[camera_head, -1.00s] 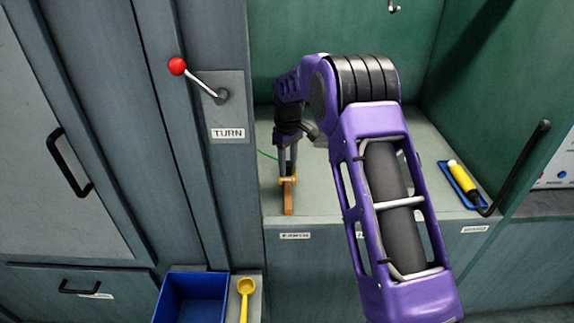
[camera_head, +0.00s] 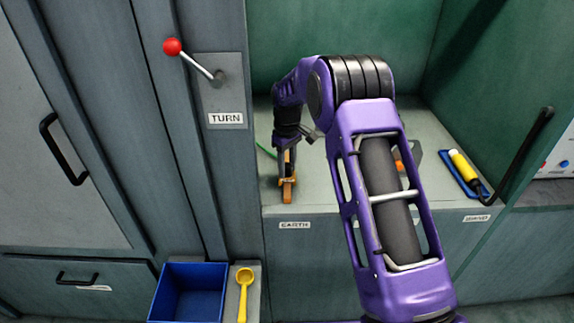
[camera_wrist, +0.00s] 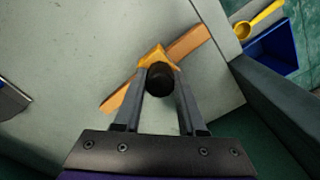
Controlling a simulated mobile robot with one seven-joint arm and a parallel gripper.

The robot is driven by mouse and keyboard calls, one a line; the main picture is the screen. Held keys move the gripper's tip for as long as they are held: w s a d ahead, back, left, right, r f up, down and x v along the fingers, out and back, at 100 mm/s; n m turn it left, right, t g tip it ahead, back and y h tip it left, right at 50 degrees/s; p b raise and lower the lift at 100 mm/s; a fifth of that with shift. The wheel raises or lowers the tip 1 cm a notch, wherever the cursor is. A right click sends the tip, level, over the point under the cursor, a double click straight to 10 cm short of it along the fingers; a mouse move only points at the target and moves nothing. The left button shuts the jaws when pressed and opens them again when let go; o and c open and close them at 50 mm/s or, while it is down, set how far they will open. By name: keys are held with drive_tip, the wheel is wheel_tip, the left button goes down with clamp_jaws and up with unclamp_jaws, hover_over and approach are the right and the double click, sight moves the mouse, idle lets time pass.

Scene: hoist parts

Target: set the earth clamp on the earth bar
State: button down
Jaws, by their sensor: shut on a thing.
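The earth clamp, with a yellow-orange jaw (camera_wrist: 153,57) and a round black end, is between the fingers of my gripper (camera_wrist: 160,82), which is shut on it. The earth bar (camera_wrist: 190,42) is a flat copper-orange strip running diagonally under the clamp in the wrist view. The clamp's jaw overlaps the bar's middle there; I cannot tell whether it touches or grips it. In the head view, my gripper (camera_head: 285,168) points down at the bar (camera_head: 287,194) above the EARTH label (camera_head: 294,225), and the clamp is small and partly hidden.
A green cable (camera_head: 265,150) lies behind my gripper. A yellow-handled tool (camera_head: 464,167) lies on a blue mat at the shelf's right. An orange piece (camera_head: 399,161) shows partly behind my arm. A blue bin (camera_head: 188,293) and yellow scoop (camera_head: 244,288) stand below left.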

drive_tip(key=shift+f, duration=0.4)
idle(0.5)
drive_tip(key=shift+c, duration=2)
unclamp_jaws()
